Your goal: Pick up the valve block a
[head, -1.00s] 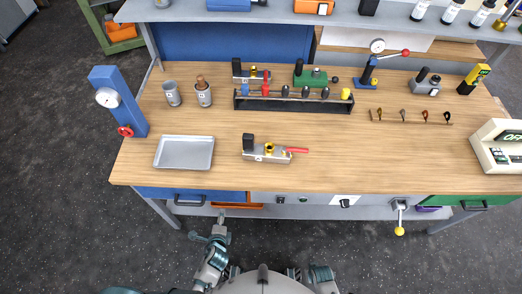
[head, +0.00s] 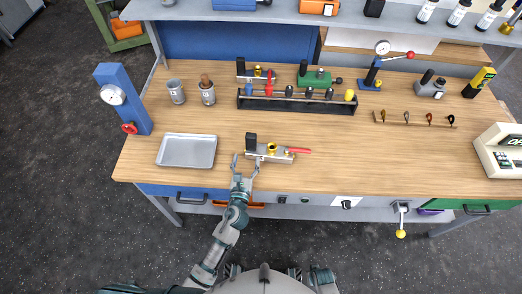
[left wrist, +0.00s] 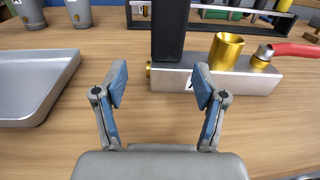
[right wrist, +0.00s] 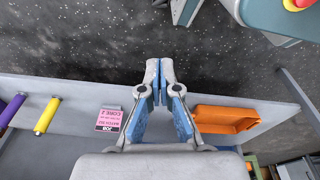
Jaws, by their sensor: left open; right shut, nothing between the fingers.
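The valve block a (head: 270,156) is a silver block with a black post, a brass fitting and a red handle pointing right. It lies near the front middle of the bench. In the left wrist view the block (left wrist: 245,80) shows its near face, with a partly hidden label. My left gripper (head: 246,163) is open over the bench's front part, just short of the block's black-post end. In the left wrist view its fingertips (left wrist: 160,84) are spread and empty, with the black post beyond them. My right gripper (right wrist: 161,82) is shut and empty, away from the block.
A silver tray (head: 187,150) lies left of the block. A black rack (head: 295,104) with several tools stands behind it, next to a similar valve block (head: 247,79). An orange bin (right wrist: 225,118) shows near my right gripper. The wood right of the block is clear.

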